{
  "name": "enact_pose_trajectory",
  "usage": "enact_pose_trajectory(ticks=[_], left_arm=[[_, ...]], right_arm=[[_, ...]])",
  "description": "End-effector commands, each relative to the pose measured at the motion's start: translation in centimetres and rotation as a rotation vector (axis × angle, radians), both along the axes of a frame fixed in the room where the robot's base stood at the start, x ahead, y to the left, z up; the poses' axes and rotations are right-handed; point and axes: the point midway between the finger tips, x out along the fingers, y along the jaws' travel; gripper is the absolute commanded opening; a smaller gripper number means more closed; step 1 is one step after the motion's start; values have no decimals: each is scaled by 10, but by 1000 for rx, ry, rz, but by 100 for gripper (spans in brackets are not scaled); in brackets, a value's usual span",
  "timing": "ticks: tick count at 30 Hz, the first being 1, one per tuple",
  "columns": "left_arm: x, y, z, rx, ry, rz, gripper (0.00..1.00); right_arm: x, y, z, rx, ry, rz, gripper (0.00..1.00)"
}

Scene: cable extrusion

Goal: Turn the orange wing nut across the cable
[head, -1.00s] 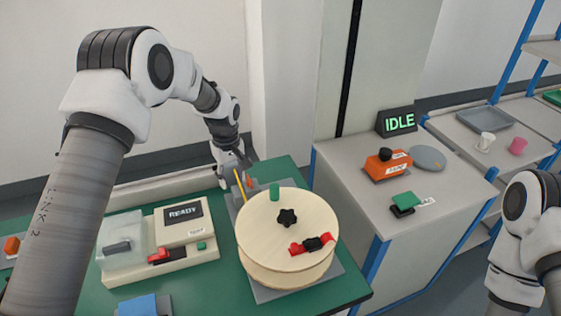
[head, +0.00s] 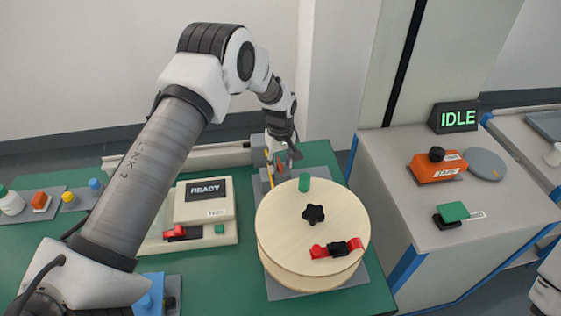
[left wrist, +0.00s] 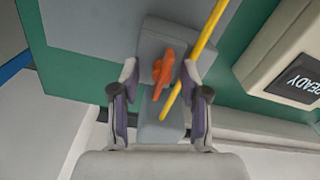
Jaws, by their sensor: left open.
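The orange wing nut (left wrist: 162,72) sits on a grey block (left wrist: 163,40) in the left wrist view. It lies between the two open fingers of my left gripper (left wrist: 160,100), ahead of the palm, with a gap on each side. A yellow cable (left wrist: 197,50) runs slantwise beside the nut, close to the finger on the right of that view. In the head view my left gripper (head: 282,158) is behind the wooden spool (head: 313,225), and only a bit of the orange nut (head: 279,167) and cable (head: 268,158) shows. My right gripper is out of view.
A READY box (head: 204,201) stands left on the green table (head: 232,275). A grey cabinet with an IDLE display (head: 456,118) stands right.

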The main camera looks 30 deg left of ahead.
Motion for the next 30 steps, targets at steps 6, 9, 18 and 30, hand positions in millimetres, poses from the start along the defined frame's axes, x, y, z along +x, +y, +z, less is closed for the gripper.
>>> enact_pose_trajectory(ticks=[6,9,18,30], left_arm=[[0,0,0,0,0,0,0],[0,0,0,1,1,0,0],[-1,0,-1,0,1,-13,0],[-1,1,-2,-1,3,-199,0]], right_arm=[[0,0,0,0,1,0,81],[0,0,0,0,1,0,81],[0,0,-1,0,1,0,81],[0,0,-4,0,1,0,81]])
